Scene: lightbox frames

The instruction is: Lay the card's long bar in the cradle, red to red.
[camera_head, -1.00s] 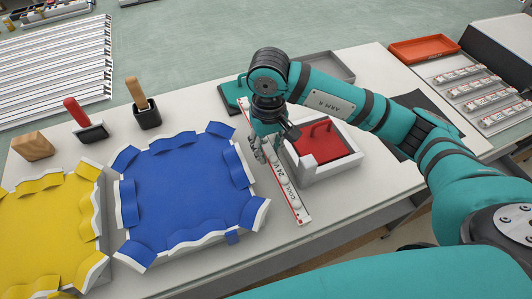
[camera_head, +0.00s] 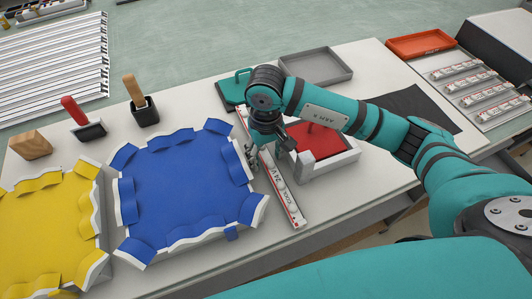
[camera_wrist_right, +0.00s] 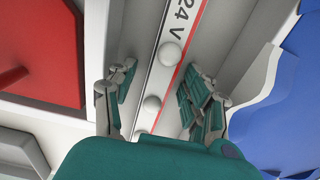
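A long white bar (camera_head: 287,198) with pale domes, a red line and "24 V" lettering lies between the blue frame and a white box with a red insert. My right gripper (camera_head: 267,150) is over its middle, pointing down. In the right wrist view the bar (camera_wrist_right: 167,65) runs between the two spread fingers of this gripper (camera_wrist_right: 160,98), which look clear of it. The gripper's own body hides the near stretch. I cannot tell which thing is the cradle, and no card is clearly visible. My left gripper is out of view.
The blue frame (camera_head: 182,185) with upright flaps is left of the bar, a yellow one (camera_head: 40,225) further left. The white box with red insert (camera_head: 326,141) is close on the right. A teal block (camera_head: 236,88), grey tray (camera_head: 316,67) and orange tray (camera_head: 420,44) are behind.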

